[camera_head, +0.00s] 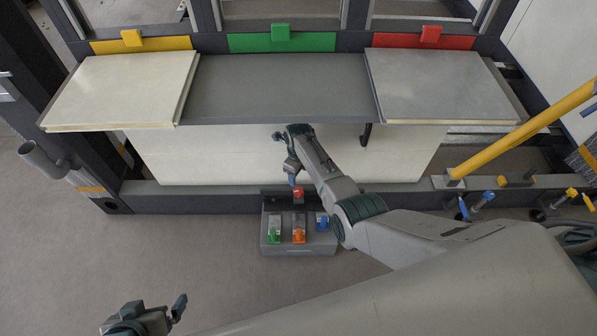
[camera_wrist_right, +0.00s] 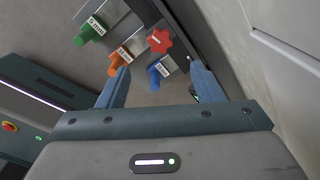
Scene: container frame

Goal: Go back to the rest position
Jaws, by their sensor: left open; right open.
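My right gripper (camera_head: 287,157) is open, in front of the pale lower panel and above the grey valve box (camera_head: 299,248). In the right wrist view its two fingers (camera_wrist_right: 160,84) are spread, with nothing held between them. The box carries a red knob (camera_head: 298,193), a green handle (camera_head: 274,236), an orange handle (camera_head: 299,235) and a blue handle (camera_head: 322,222). The right wrist view shows the red knob (camera_wrist_right: 160,41) and the blue handle (camera_wrist_right: 156,73) beyond the fingertips. My left gripper (camera_head: 152,308) is open and empty at the bottom left, over bare floor.
A dark frame holds a left pale panel (camera_head: 125,88), a grey middle panel (camera_head: 281,88) and a right grey panel (camera_head: 440,85). Yellow, green and red labels line the top. A yellow bar (camera_head: 525,130) slants at the right. The floor (camera_head: 110,255) at the left is clear.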

